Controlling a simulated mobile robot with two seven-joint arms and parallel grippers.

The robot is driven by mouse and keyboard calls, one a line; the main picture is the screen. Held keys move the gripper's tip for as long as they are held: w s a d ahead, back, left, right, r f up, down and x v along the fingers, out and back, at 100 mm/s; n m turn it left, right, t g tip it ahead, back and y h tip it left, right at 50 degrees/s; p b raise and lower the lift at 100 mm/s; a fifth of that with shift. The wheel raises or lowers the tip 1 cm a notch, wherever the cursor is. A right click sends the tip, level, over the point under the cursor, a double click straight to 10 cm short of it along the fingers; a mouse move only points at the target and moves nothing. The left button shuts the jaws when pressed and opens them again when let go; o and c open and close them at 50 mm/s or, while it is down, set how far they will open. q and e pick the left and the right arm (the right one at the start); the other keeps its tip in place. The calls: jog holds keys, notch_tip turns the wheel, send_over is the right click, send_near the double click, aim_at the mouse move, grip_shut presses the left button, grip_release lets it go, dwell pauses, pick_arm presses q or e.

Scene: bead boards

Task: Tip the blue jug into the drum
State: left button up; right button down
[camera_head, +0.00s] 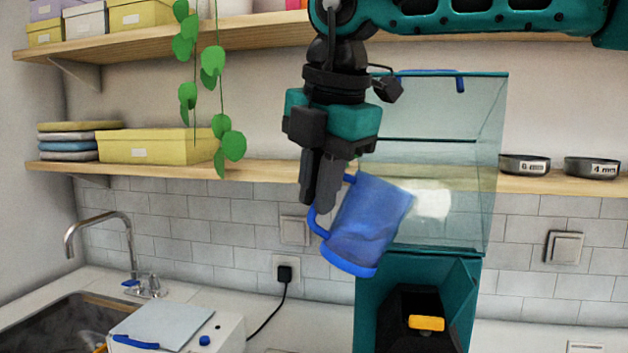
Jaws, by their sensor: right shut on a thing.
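My right gripper (322,205) comes down from above and is shut on the handle of the blue jug (368,225). The jug hangs in the air, its top leaning to the right. Its wall is slightly see-through, but I cannot tell what is inside. It overlaps the front of a clear box with teal edges (440,115); I cannot tell whether they touch. Below that box is a teal housing (462,290) with a dark opening and an orange-yellow piece (426,323). No drum is clearly recognisable. My left gripper is out of view.
A wooden shelf (270,172) carries a yellow box (160,146) and two dark bowls (525,164) marked with sizes. A plant (212,62) hangs left of my arm. A white appliance (175,328) stands by the sink (60,325).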

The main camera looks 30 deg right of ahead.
aim_at(362, 183)
jog(key=y, duration=0.1)
jog(key=d+t+y, duration=0.1)
jog(key=y, duration=0.2)
jog(key=shift+s+d+r+m+t, duration=0.2)
jog(key=shift+s+r+m+t, duration=0.05)
jog(key=shift+r+m+t, duration=0.05)
jog(key=shift+s+d+r+t+y, duration=0.15)
jog(key=shift+d+t+y, duration=0.15)
jog(key=shift+y, duration=0.25)
jog(key=shift+s+d+r+t+y, duration=0.1)
jog(key=shift+d+t+y, duration=0.1)
jog(key=shift+d+y, duration=0.3)
jog(key=shift+s+d+f+m+y+b, duration=0.1)
jog(key=shift+d+f+m+y+b, duration=0.15)
jog(key=shift+y+b, duration=0.4)
jog(key=shift+r, duration=0.2)
jog(key=shift+s+d, duration=0.15)
jog(key=shift+s, duration=0.15)
jog(key=shift+s+d+f+m+t+y+b, duration=0.15)
jog(key=shift+s+d+m+t+y+b, duration=0.15)
jog(key=shift+d+t+y+b, duration=0.7)
